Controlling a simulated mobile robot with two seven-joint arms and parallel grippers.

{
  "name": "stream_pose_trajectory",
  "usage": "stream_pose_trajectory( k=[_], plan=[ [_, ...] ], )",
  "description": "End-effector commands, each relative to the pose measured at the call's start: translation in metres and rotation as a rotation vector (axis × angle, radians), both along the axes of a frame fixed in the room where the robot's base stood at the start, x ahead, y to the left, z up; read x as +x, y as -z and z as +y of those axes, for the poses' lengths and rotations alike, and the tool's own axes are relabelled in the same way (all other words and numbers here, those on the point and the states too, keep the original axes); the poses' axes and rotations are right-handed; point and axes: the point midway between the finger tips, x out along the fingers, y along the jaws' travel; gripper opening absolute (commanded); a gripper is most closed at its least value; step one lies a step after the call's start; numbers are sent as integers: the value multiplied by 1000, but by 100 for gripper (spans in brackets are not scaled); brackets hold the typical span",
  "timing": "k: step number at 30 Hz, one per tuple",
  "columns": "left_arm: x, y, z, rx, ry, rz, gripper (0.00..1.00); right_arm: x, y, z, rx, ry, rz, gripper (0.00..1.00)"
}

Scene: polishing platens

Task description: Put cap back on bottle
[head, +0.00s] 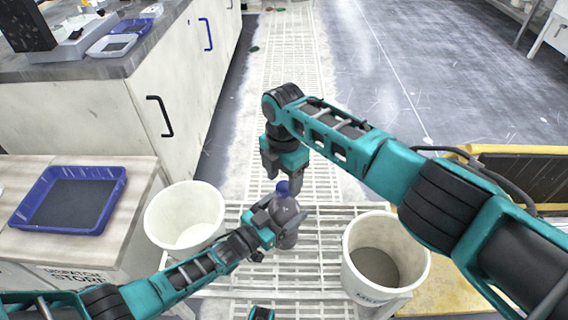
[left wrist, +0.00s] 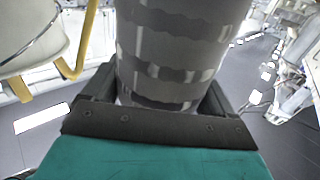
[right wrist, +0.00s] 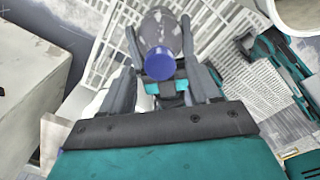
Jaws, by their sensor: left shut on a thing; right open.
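A grey bottle (head: 287,237) stands roughly upright over the white grating. My left gripper (head: 270,222) is shut around its body, which fills the middle of the left wrist view (left wrist: 175,50). The blue cap (head: 282,187) shows at the top of the bottle; whether it is screwed on or only resting there I cannot tell. My right gripper (head: 292,182) points down from above, open, with its fingertips close to the cap. In the right wrist view the cap (right wrist: 159,64) appears between the two spread fingers, with a gap on each side.
A white bucket (head: 152,222) stands left of the bottle and another bucket (head: 349,268) stands to the right. A blue tray (head: 48,227) lies on the left counter (head: 135,172). A yellow-edged platform (head: 440,290) is at the right. The grating behind the bottle is clear.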

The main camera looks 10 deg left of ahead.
Motion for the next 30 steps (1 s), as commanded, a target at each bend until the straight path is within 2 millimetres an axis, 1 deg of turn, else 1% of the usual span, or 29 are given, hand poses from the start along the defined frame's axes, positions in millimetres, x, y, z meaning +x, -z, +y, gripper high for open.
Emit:
stream_pose_trajectory(
  k=[3,6,15,30],
  plan=[
    [0,0,0,0,0,0,1,-1,10,0,0,-1,1,61],
    [0,0,0,0,0,0,1,0,14,0,-1,0,1,61],
    [0,0,0,0,0,0,1,0,15,0,1,0,-1,61],
    [0,0,0,0,0,0,1,0,15,0,0,0,0,14]
  ],
)
